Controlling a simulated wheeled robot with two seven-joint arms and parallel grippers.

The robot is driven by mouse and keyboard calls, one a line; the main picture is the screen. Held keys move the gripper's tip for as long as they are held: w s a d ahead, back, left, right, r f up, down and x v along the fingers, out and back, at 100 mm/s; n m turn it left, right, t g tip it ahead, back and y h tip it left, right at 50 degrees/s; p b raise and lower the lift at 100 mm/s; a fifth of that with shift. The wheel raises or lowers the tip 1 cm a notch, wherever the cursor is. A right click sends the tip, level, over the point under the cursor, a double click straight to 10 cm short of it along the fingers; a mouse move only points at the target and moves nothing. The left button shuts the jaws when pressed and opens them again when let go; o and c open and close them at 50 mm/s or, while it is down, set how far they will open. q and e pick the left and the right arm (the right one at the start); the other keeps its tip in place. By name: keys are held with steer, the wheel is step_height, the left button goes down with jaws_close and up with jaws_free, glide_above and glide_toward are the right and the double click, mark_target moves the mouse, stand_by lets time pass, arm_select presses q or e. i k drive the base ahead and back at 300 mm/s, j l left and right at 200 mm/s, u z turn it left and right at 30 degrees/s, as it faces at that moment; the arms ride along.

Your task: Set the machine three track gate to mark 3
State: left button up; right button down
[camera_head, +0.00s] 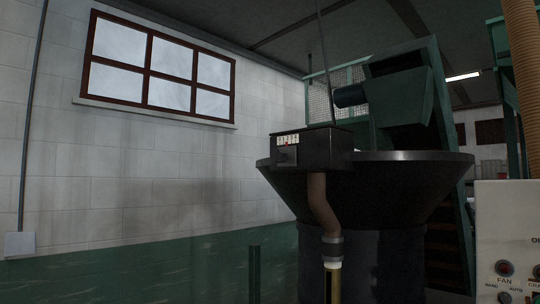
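A dark box (312,149) sits at the front rim of a wide black hopper (415,180), right of the middle. On the box's left face is a small white label strip (288,140) with dark and reddish marks, too small to read. A dark knob or handle (287,157) shows just below the strip; its setting cannot be told. I cannot tell which part is the track three gate. A thin rod (322,60) rises above the box, and a brown bent pipe (321,205) drops from it. Neither of my grippers is in view.
A pale control panel (506,230) with red knobs, lettered FAN and AUTO, stands at the right edge. A green machine frame (425,90) rises behind the hopper. A white block wall (130,170) with a window (158,70) fills the left. The space before it looks clear.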

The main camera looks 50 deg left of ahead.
mark_target(286, 156)
steer(key=u, duration=1.25)
